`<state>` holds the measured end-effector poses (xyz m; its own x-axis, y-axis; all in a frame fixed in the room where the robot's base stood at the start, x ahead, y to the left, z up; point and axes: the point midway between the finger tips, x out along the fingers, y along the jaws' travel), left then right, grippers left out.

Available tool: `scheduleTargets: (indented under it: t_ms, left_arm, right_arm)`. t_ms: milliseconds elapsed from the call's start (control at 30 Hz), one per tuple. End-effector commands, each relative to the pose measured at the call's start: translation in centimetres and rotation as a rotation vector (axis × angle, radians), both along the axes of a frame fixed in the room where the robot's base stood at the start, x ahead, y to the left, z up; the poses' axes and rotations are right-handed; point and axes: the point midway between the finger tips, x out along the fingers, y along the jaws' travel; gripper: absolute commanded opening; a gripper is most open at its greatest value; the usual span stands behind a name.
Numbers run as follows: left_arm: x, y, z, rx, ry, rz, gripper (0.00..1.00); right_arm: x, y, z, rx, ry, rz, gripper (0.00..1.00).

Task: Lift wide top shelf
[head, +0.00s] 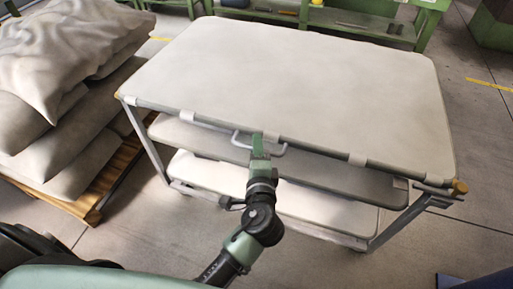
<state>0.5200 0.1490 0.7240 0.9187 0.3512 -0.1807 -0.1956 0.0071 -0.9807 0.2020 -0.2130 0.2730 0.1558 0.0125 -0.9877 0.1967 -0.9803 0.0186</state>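A three-tier cart stands in front of me, and its wide top shelf (310,85) is a pale padded panel on a grey frame. A light handle (240,143) sticks out from the middle of the shelf's near edge. The middle shelf (340,181) and the bottom shelf (210,177) lie below, partly covered by my arm. My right gripper is not in view.
Stacked pale sacks (60,60) lie on a wooden pallet (112,183) left of the cart. Green workbenches (350,22) stand close behind it.

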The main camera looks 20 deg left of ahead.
Motion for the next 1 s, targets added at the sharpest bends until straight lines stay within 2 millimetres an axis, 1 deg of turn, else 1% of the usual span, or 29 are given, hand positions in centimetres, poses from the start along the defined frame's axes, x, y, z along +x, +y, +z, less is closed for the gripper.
scheduleTargets:
  t_ms: [67, 100, 167, 200, 233, 1000]
  left_arm:
    - [-0.01, 0.01, -0.01, 0.000, 0.000, 0.000, 0.34]
    - [-0.01, 0.01, -0.01, 0.000, 0.000, 0.000, 0.31]
    - [-0.03, 0.00, -0.02, 0.000, 0.000, 0.000, 0.14]
    - [-0.03, 0.00, -0.02, 0.000, 0.000, 0.000, 0.03]
    - [-0.03, 0.00, -0.02, 0.000, 0.000, 0.000, 0.00]
    - [-0.07, -0.03, -0.10, -0.001, 0.002, 0.000, 0.00]
  right_arm:
    - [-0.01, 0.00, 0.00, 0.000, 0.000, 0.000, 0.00]
    - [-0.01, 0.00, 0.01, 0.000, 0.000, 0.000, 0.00]
    - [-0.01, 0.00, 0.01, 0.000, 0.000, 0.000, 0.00]
    - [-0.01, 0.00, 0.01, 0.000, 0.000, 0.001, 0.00]
    - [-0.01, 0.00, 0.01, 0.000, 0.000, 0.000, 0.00]
    - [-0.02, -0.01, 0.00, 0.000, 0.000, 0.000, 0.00]
